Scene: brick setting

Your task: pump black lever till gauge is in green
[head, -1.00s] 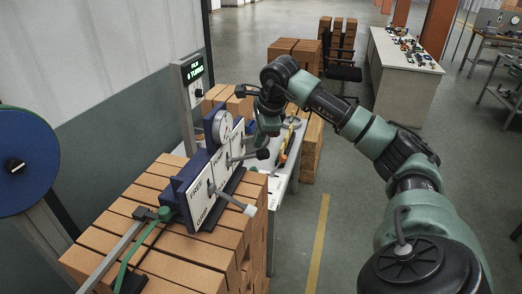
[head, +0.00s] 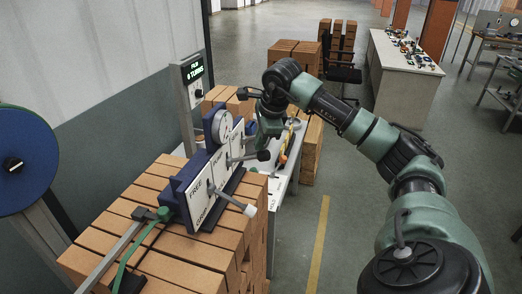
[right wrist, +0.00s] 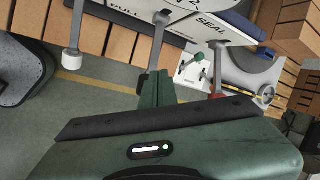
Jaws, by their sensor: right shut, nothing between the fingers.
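The black lever (head: 246,158) sticks out from the front of a blue device with white label panels and ends in a black knob. The round white gauge (head: 222,126) sits on top of the device; its needle is too small to read. My right gripper (head: 261,132) is shut and empty, just above and beyond the black knob. In the right wrist view, the shut fingers (right wrist: 158,90) point toward the device, and the black lever (right wrist: 155,45) runs down beside their tips, its knob partly hidden. I cannot tell whether they touch. My left gripper is out of view.
A grey lever (head: 232,200) with a pale knob is nearer on the device. A red-handled lever (right wrist: 217,72) is near the SEAL panel. Brick stacks (head: 150,235), a blue reel (head: 25,160) and a display post (head: 193,75) stand around.

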